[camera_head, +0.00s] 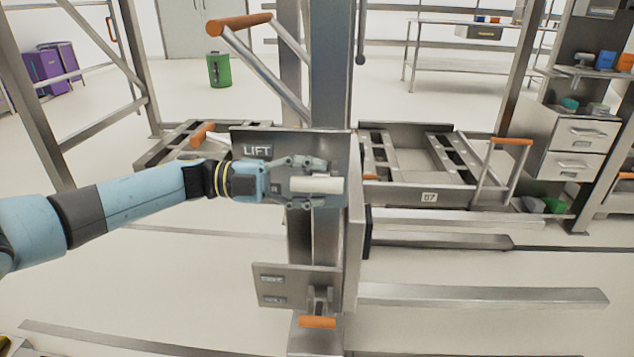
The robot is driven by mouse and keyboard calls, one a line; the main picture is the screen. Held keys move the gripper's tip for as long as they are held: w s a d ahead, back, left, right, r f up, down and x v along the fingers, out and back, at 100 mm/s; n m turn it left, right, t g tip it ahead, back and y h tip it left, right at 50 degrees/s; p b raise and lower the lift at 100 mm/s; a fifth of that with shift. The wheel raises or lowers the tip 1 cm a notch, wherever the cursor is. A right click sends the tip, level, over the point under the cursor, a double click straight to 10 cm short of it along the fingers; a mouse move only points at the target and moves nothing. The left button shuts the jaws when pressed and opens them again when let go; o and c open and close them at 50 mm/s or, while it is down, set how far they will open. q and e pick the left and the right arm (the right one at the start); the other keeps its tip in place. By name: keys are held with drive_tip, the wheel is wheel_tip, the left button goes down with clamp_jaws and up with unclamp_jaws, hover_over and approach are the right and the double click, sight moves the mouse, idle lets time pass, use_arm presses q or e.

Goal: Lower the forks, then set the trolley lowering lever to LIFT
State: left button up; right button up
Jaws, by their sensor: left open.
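The trolley's metal mast (330,70) stands upright in the middle. A grey plate marked LIFT (257,150) is on it. My left gripper (322,184) comes in from the left in front of this plate. It is open, with its fingers above and below a pale cylindrical bar (317,185); I cannot tell whether they touch it. The gripper hides part of the plate. A lower plate (272,285) carries two small labels, too small to read. A lever with an orange handle (317,322) sticks out below it. My right gripper is not in view.
Metal bars (480,294) run low to the right of the mast. A frame marked 07 (428,197) with an orange handle (512,141) stands behind. Another orange handle (240,24) slants out at upper left. Drawers (585,135) stand at right. Open floor lies at lower left.

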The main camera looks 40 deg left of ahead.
use_arm(q)
drive_tip(key=v, duration=1.1)
drive_tip(key=shift+s, duration=0.1)
drive_tip(key=s+d+f+n+t+y+p, duration=0.1)
drive_tip(key=s+d+f+n+y+p, duration=0.1)
drive_tip(key=s+f+n+y, duration=0.55)
drive_tip(key=s+d+f+n+t+y+p, duration=0.15)
drive_tip(key=s+f+n+p, duration=0.35)
drive_tip(key=f, duration=0.6)
drive_tip(key=s+d+f+n+y, duration=0.2)
drive_tip(key=s+f+n+y, duration=0.25)
drive_tip(key=f+n, duration=0.35)
drive_tip(key=s+d+f+n+g+y, duration=0.1)
drive_tip(key=s+f+g, duration=0.2)
drive_tip(key=s, duration=0.5)
drive_tip(key=s+d+f+n+g+y, duration=0.1)
drive_tip(key=s+f+g, duration=0.3)
drive_tip(key=s, duration=0.5)
drive_tip(key=s+d+f+n+g+y+p, duration=0.1)
drive_tip(key=s+f+g, duration=0.3)
drive_tip(key=s, duration=0.5)
wheel_tip(320, 180, down, 3)
drive_tip(key=shift+s+d+r+n, duration=0.15)
drive_tip(key=shift+s+d+n, duration=0.05)
drive_tip(key=shift+d+n, duration=0.65)
